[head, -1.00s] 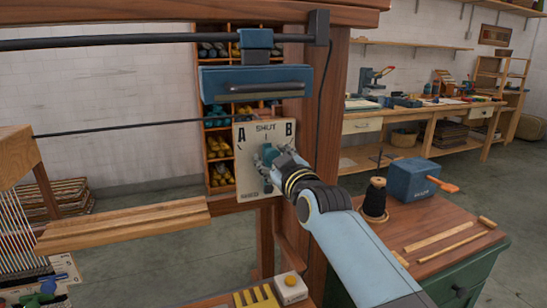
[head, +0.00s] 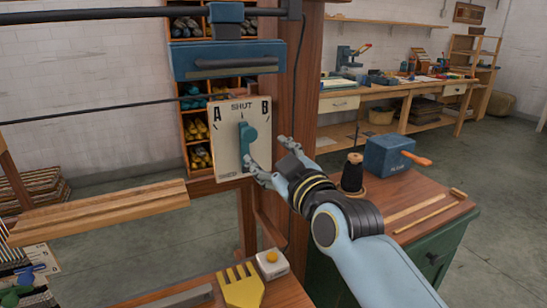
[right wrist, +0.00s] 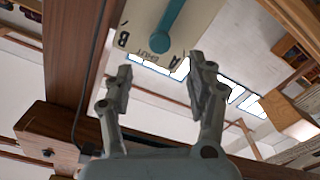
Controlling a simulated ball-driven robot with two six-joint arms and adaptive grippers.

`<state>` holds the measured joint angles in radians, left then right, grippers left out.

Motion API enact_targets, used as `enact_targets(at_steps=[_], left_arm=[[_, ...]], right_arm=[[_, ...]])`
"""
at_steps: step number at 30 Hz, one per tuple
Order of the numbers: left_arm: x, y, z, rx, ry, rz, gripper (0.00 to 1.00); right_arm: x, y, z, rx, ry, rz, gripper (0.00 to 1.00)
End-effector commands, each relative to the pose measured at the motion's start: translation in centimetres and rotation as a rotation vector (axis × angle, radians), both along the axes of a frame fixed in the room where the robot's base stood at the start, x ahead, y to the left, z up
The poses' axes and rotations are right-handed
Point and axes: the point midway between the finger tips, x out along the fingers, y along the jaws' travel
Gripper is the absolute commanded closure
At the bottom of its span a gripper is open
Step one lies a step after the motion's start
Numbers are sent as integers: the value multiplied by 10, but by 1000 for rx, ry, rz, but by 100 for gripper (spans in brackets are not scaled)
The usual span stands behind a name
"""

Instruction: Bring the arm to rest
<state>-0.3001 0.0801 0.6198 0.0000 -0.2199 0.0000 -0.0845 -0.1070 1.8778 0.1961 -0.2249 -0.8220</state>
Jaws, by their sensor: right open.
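A cream panel marked A, SHUT and B (head: 228,165) is fixed to the wooden frame. Its teal handle (head: 248,138) stands nearly upright, its upper end toward the SHUT mark. My right gripper (head: 266,153) is open and empty, to the lower right of the handle and apart from it. In the right wrist view the two fingers (right wrist: 160,72) are spread with nothing between them. The teal handle (right wrist: 171,25) and the panel (right wrist: 205,15) show beyond the fingertips there. My left gripper is not in view.
A side table at right bears a dark thread cone (head: 353,174), a blue box with an orange handle (head: 389,156) and wooden sticks (head: 430,214). A yellow comb (head: 241,287) and a white box with a yellow button (head: 270,263) lie below. A wooden post (head: 303,110) stands close behind the gripper.

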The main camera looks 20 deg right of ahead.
Motion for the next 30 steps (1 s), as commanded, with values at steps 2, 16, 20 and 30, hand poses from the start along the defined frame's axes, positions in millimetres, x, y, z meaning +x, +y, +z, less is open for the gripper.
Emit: enact_targets(at_steps=[2,16,20,30], left_arm=[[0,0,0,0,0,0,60],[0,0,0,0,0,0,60],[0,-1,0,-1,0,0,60],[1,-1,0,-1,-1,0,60]], right_arm=[[-7,0,0,1,0,0,44],[-10,0,0,0,-1,0,44],[-13,-1,-4,4,19,5,44],[-137,-22,-97,169,641,-8,44]])
